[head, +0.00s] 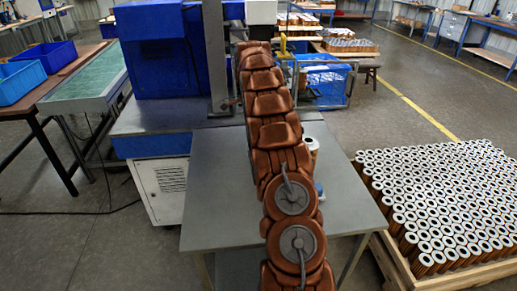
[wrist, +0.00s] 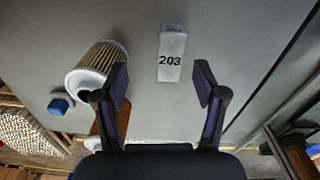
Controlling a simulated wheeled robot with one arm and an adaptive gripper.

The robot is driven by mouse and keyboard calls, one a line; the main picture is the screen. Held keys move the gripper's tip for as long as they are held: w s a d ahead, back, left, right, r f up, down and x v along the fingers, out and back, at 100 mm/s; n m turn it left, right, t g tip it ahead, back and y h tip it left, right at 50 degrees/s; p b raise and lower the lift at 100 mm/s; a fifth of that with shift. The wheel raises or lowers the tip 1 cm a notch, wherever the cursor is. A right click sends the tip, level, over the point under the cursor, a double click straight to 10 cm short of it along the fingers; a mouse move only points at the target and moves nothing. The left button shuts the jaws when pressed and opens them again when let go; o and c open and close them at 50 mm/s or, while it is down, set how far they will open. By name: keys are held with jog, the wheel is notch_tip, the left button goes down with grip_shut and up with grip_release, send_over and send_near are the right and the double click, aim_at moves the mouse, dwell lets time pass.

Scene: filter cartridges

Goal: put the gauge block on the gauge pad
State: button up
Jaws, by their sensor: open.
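In the wrist view a pale grey-white block marked 203 (wrist: 171,58), which looks like the gauge block, is on the grey table (wrist: 240,45). My gripper (wrist: 161,82) is open and empty. I cannot make out a gauge pad in either view. In the head view my arm hides the middle of the table (head: 215,190), and the block and gripper do not show there.
A pleated filter cartridge (wrist: 96,66) is close to the left finger, with a blue hexagonal piece (wrist: 60,104) farther left. The cartridge also shows partly behind my arm (head: 312,145). A crate of cartridges (head: 405,272) stands right of the table. The table's left part is clear.

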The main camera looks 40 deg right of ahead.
jog(key=d, duration=0.1)
jog(key=d+f+m, duration=0.1)
jog(key=d, duration=0.1)
jog(key=shift+d+f, duration=0.1)
jog(key=shift+f, duration=0.2)
jog(key=shift+s+d+f+p, duration=0.1)
jog(key=shift+f+p, duration=0.65)
jog(key=shift+f, duration=1.15)
jog(key=shift+s+f+p, duration=0.1)
jog(key=shift+f+p, duration=0.6)
jog(key=shift+f, duration=1.2)
grip_shut()
